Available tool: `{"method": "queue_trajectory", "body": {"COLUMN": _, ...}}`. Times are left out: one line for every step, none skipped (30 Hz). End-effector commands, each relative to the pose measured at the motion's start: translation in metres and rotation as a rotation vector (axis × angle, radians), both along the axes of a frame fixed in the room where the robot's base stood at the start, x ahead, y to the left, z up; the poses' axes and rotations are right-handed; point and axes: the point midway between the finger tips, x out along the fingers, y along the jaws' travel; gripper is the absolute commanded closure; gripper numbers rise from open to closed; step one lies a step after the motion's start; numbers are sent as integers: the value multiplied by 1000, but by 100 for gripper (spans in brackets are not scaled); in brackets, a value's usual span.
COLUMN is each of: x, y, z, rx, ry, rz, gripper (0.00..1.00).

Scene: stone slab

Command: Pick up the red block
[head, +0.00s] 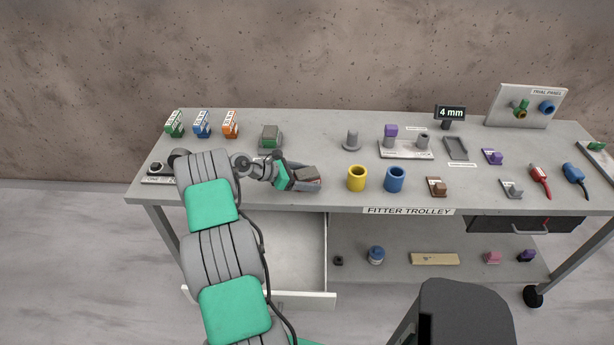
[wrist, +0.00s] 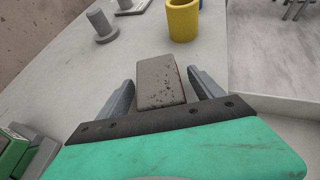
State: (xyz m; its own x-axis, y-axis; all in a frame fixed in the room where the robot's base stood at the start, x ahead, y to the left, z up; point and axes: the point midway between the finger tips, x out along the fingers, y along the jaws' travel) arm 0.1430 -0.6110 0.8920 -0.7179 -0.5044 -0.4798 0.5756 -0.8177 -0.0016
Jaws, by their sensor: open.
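A block with a worn grey-brown top (wrist: 160,82) lies between my fingers in the wrist view. A thin reddish edge shows along its right side, and its other sides are hidden. In the head view the same block (head: 306,173) is near the front edge of the trolley top, at the end of my arm. My gripper (wrist: 161,76) is open, with one finger on each side of the block and a visible gap at least on the left. In the head view my gripper (head: 300,181) is partly hidden by the block and wrist.
A yellow cup (head: 357,179) and blue cup (head: 395,180) stand right of the block. A grey flanged peg (head: 352,140) is behind. An open drawer (head: 300,255) lies below the front edge.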

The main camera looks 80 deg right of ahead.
Motion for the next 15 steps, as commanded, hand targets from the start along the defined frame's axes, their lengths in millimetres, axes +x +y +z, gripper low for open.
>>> {"method": "queue_trajectory", "body": {"x": 1, "y": 0, "z": 0, "rx": 0, "ry": 0, "rz": 1, "gripper": 24}}
{"method": "queue_trajectory", "body": {"x": 1, "y": 0, "z": 0, "rx": -1, "ry": -1, "rz": 0, "gripper": 24}}
{"method": "queue_trajectory", "body": {"x": 1, "y": 0, "z": 0, "rx": -1, "ry": -1, "rz": 0, "gripper": 24}}
{"method": "queue_trajectory", "body": {"x": 1, "y": 0, "z": 0, "rx": -1, "ry": -1, "rz": 0, "gripper": 26}}
{"method": "queue_trajectory", "body": {"x": 1, "y": 0, "z": 0, "rx": -1, "ry": -1, "rz": 0, "gripper": 29}}
{"method": "queue_trajectory", "body": {"x": 1, "y": 0, "z": 0, "rx": -1, "ry": -1, "rz": 0, "gripper": 32}}
{"method": "queue_trajectory", "body": {"x": 1, "y": 0, "z": 0, "rx": -1, "ry": -1, "rz": 0, "gripper": 34}}
{"method": "queue_trajectory", "body": {"x": 1, "y": 0, "z": 0, "rx": -1, "ry": -1, "rz": 0, "gripper": 37}}
{"method": "queue_trajectory", "body": {"x": 1, "y": 0, "z": 0, "rx": -1, "ry": -1, "rz": 0, "gripper": 40}}
{"method": "queue_trajectory", "body": {"x": 1, "y": 0, "z": 0, "rx": -1, "ry": -1, "rz": 0, "gripper": 42}}
{"method": "queue_trajectory", "body": {"x": 1, "y": 0, "z": 0, "rx": -1, "ry": -1, "rz": 0, "gripper": 45}}
{"method": "queue_trajectory", "body": {"x": 1, "y": 0, "z": 0, "rx": -1, "ry": -1, "rz": 0, "gripper": 48}}
{"method": "queue_trajectory", "body": {"x": 1, "y": 0, "z": 0, "rx": -1, "ry": -1, "rz": 0, "gripper": 51}}
{"method": "queue_trajectory", "body": {"x": 1, "y": 0, "z": 0, "rx": -1, "ry": -1, "rz": 0, "gripper": 53}}
{"method": "queue_trajectory", "body": {"x": 1, "y": 0, "z": 0, "rx": -1, "ry": -1, "rz": 0, "gripper": 56}}
